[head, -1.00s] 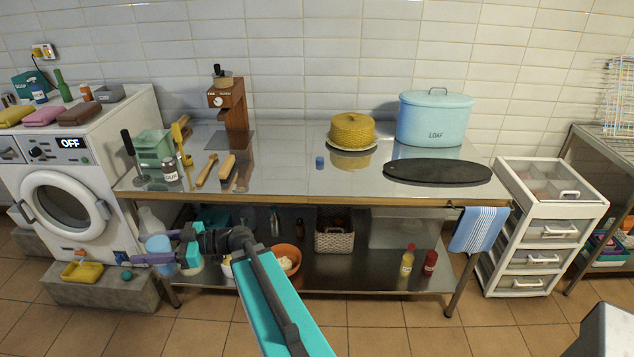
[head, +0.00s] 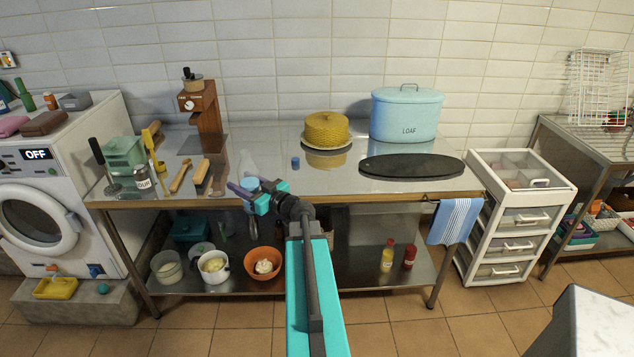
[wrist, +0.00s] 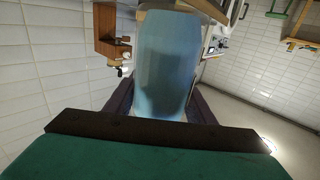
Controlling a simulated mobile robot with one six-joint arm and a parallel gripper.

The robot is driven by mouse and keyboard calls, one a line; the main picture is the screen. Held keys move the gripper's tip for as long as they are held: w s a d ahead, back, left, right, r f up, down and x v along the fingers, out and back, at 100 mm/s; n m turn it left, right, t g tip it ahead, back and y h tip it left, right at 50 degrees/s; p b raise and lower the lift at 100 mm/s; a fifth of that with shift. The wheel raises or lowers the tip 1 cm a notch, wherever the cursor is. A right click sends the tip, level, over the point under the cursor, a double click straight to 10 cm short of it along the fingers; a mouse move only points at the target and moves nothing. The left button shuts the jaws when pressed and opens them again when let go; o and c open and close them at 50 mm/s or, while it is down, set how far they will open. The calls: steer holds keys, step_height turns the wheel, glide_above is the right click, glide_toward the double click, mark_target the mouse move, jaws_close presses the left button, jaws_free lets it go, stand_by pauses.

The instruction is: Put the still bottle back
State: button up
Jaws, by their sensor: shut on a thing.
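The bottle (head: 247,163) is pale and see-through at the top, with a light blue lower part. My gripper (head: 248,188) is shut on it and holds it roughly upright at the front edge of the steel table (head: 270,182), left of the middle. In the wrist view the bottle (wrist: 165,60) is a large pale blue shape between the dark fingers. I cannot read any label on it. The bottle's lower end is partly hidden by my gripper in the head view.
The lower shelf holds an orange bowl (head: 264,263), a white pot (head: 213,266) and two sauce bottles (head: 388,257).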

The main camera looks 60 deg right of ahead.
steer(key=s+d+m+g+h, duration=0.2)
steer(key=s+d+h, duration=0.3)
steer(key=s+d, duration=0.5)
steer(key=s+d+m+g+h, duration=0.2)
steer(key=s+d+m+h, duration=0.3)
steer(key=s+d, duration=0.5)
steer(key=d, duration=0.5)
steer(key=shift+s+r, duration=0.15)
steer(key=shift+r, duration=0.2)
steer(key=shift+d, duration=0.1)
steer(key=w+a+f+p+x, duration=0.1)
steer(key=x, duration=1.3)
steer(key=shift+w+a+f, duration=0.25)
steer(key=shift+w, duration=0.15)
steer(key=shift+w+d+f+p, duration=0.1)
steer(key=shift+w+f+p, duration=0.1)
steer(key=shift+f, duration=0.4)
steer(key=shift+w+d+f+p, duration=0.1)
steer(key=shift+w+f+p, duration=0.05)
steer(key=shift+f, duration=0.45)
steer(key=shift+w+d+f+p, duration=0.1)
steer(key=shift+w+f+p, duration=0.1)
steer(key=shift+f, duration=0.4)
steer(key=shift+f, duration=0.15)
